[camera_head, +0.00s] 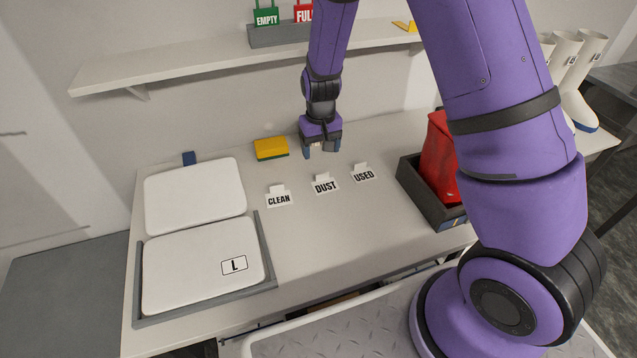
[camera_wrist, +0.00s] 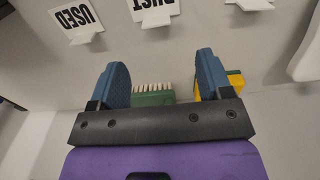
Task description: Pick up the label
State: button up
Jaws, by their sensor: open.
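Three white labels with black print lie in a row on the bench: CLEAN (camera_head: 279,197), DUST (camera_head: 325,184) and USED (camera_head: 363,173). In the wrist view, the USED label (camera_wrist: 77,20) and the DUST label (camera_wrist: 152,11) show at the top, and the CLEAN label (camera_wrist: 250,4) is cut off by the top edge. My gripper (camera_head: 322,150) is open and empty, behind the DUST and USED labels and apart from them. In the wrist view its two blue fingers (camera_wrist: 163,76) stand wide apart, with no label between them.
A green brush with pale bristles (camera_wrist: 152,96) shows beyond the fingers. A yellow and green sponge (camera_head: 270,148) lies left of my gripper. A dark tray with a red bag (camera_head: 437,160) stands right. A shelf (camera_head: 200,63) runs above.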

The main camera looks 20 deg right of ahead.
aim_at(325, 183)
notch_tip(325, 183, down, 4)
jog(key=shift+r, duration=0.15)
jog(key=shift+s+d+f, duration=0.1)
jog(key=shift+d+f, duration=0.05)
jog(key=shift+f, duration=1.35)
jog(key=shift+d+f, duration=0.1)
jog(key=shift+f, duration=1.4)
jog(key=shift+c, duration=0.4)
jog(key=c, duration=0.9)
